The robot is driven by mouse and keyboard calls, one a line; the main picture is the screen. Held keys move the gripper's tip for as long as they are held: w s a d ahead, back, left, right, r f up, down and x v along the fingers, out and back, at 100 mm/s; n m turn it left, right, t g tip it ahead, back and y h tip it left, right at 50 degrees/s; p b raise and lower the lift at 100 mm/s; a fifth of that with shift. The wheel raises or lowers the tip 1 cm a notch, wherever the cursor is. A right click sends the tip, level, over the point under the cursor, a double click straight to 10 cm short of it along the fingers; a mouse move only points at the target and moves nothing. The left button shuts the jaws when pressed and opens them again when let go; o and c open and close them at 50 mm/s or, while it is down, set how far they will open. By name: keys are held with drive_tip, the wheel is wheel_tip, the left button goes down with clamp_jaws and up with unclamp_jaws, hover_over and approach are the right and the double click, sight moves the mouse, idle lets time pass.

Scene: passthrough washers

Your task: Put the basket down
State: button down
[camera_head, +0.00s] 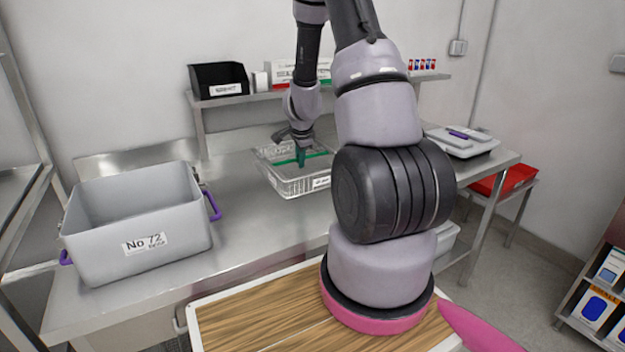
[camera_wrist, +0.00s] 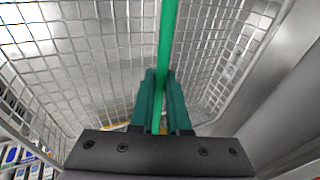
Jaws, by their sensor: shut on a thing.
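The wire basket (camera_head: 292,186) is at the middle of the steel table, with a white label on its front. A green bar crosses its top. My gripper (camera_head: 301,156) is over the basket's middle, with its fingers on the green bar. In the wrist view my green fingers (camera_wrist: 163,100) are shut on the green bar (camera_wrist: 166,45), and the basket's mesh walls (camera_wrist: 75,62) spread below on both sides. I cannot tell whether the basket's bottom touches the table or is slightly above it.
A grey bin (camera_head: 135,225) labelled No 72 stands on the left of the steel table (camera_head: 245,225). A raised shelf (camera_head: 240,98) behind holds a black bin (camera_head: 219,80) and boxes. Bare table lies between grey bin and basket.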

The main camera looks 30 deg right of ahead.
wheel_tip(320, 180, down, 7)
idle(0.4)
drive_tip(key=c, duration=0.9)
unclamp_jaws()
